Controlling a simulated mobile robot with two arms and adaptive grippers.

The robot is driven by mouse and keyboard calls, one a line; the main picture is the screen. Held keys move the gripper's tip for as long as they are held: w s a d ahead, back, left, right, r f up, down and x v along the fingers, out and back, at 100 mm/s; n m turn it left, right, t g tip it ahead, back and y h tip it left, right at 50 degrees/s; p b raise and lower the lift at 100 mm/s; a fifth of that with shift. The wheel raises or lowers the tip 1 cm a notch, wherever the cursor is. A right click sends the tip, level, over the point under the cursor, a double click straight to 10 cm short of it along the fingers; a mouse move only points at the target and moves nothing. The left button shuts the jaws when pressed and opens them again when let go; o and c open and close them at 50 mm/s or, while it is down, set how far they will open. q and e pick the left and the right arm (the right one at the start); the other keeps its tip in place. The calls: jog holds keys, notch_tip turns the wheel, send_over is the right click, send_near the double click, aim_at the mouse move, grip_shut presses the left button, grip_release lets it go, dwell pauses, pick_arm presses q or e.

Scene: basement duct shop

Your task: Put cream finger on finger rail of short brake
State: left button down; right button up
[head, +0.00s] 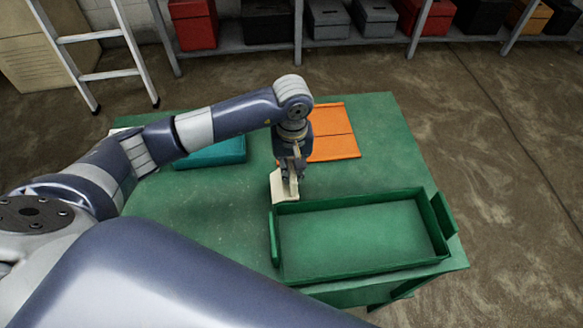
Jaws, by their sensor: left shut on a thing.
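My left gripper (291,172) points down over the middle of the green table and is shut on the cream finger (283,186). The cream finger is a small pale block, held at the left back corner of a green open tray (350,236). It overlaps the tray's corner in the picture; I cannot tell whether it touches the tray or the table. The gripper covers part of it. I cannot tell a short brake or its finger rail for sure in this view. My right gripper is not in view.
The green table (375,120) also bears an orange flat piece (333,145) behind my gripper and a teal piece (215,155) partly behind my arm. A ladder (100,75) and a shelf (350,42) with boxes stand at the back. Table space left of the tray is clear.

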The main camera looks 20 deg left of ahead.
pick_arm(q)
jog(key=shift+f, duration=0.4)
jog(key=shift+f, duration=0.2)
jog(key=c, duration=1.6)
grip_release()
jog(key=shift+r, duration=0.1)
